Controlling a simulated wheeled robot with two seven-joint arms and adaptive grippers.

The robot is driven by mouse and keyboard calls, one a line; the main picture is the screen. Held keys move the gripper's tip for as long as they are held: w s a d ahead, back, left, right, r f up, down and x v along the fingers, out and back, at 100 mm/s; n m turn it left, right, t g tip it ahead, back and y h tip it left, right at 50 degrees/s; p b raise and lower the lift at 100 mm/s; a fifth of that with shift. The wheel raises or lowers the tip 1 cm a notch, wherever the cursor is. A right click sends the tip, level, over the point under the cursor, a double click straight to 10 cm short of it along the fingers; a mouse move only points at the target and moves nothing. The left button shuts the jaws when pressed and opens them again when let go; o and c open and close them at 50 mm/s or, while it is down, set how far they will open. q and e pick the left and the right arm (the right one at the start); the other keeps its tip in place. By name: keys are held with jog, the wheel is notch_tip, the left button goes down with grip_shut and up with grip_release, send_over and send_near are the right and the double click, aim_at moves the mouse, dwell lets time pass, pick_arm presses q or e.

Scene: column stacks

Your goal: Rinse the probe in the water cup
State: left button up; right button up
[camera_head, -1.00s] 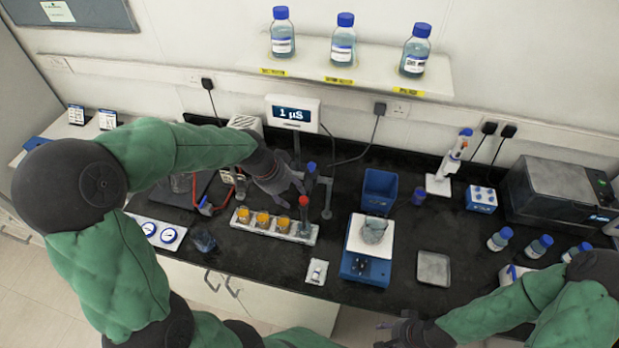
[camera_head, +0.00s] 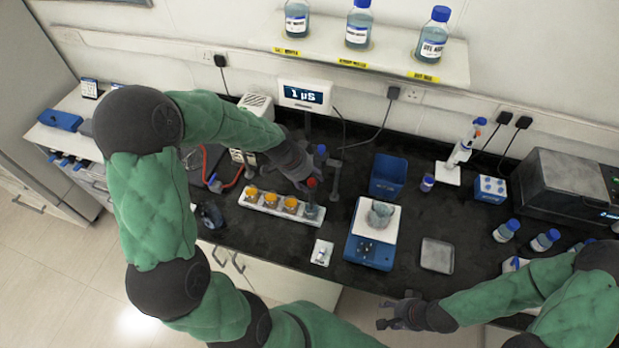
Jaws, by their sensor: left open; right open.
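A red-topped probe (camera_head: 311,184) stands upright at the right end of a white rack (camera_head: 254,205). Its lower end is in or just behind a clear cup (camera_head: 313,212); I cannot tell which. This may be the water cup, but its label cannot be read. My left gripper (camera_head: 307,181) is open, with its fingers close beside the probe's red top; contact cannot be made out. A second, blue-topped probe (camera_head: 320,152) stands just behind, partly hidden by the gripper. The meter display (camera_head: 301,94) reads 1 µS. My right gripper (camera_head: 384,312) is open and empty in front of the bench.
A blue scale (camera_head: 369,250) bearing a glass beaker (camera_head: 380,214) and a grey tray (camera_head: 437,257) stand to the right. A blue bin (camera_head: 388,176) is behind the scale.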

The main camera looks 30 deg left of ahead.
pick_arm(q)
jog(key=shift+w+f, duration=0.15)
jog(key=shift+f, duration=0.2)
grip_shut()
notch_tip(320, 180, up, 6)
jog(key=shift+r+p, duration=0.2)
jog(key=shift+p, duration=0.7)
jog(key=shift+w+a, duration=0.1)
jog(key=shift+w, duration=0.05)
jog(key=shift+c, duration=1.3)
grip_release()
jog(key=shift+r, duration=0.1)
jog(key=shift+o, duration=1.3)
